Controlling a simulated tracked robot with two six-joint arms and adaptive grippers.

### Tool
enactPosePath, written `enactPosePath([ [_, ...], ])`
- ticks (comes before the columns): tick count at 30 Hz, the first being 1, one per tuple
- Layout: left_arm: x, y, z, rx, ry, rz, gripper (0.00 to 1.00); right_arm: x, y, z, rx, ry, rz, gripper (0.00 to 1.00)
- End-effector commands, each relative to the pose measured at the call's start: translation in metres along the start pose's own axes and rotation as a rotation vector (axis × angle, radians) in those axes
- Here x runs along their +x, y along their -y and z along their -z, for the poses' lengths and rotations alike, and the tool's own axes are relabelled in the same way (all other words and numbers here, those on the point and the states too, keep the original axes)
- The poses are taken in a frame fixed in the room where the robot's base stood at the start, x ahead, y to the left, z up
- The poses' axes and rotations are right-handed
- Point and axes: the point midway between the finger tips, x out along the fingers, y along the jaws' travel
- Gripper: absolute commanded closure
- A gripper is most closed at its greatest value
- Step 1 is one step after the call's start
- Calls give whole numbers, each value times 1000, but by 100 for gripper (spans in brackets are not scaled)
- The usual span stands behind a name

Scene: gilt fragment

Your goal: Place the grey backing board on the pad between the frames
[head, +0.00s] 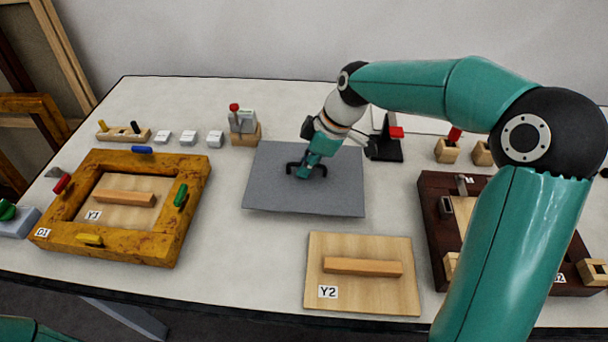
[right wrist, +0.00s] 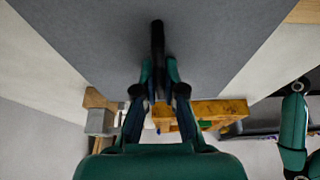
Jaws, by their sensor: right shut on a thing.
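The grey backing board (head: 280,195) is a flat sheet with a black handle, in the middle of the table between the two frames. My right gripper (head: 304,170) is over it, shut on the black handle. The right wrist view shows the handle (right wrist: 157,45) between the fingers (right wrist: 158,80) and the grey sheet (right wrist: 230,45) filling the upper part. I cannot tell whether the board touches the surface below. No separate pad shows; any pad there is hidden by the board. My left gripper is not in view.
A golden frame D1 (head: 185,200) with board Y1 (head: 118,215) lies left. A dark frame (head: 432,205) lies right, partly behind my arm. Board Y2 (head: 362,290) lies in front. Small white blocks (head: 189,138) and a red-knobbed device (head: 243,125) stand behind left.

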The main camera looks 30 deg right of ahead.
Motion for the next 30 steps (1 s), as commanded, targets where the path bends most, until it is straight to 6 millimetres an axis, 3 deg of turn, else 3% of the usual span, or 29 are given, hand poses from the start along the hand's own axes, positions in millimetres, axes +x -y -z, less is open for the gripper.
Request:
enactPosePath([
  [6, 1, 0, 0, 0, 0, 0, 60, 27, 1, -11, 1, 1, 3, 100],
  [17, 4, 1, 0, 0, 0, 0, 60, 31, 0, -13, 0, 0, 0, 100],
  [18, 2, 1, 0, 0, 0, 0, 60, 30, 0, -12, 0, 0, 0, 87],
  [22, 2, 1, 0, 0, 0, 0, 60, 30, 0, -12, -1, 1, 1, 67],
  [30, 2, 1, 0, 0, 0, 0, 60, 30, 0, -12, -1, 1, 1, 67],
])
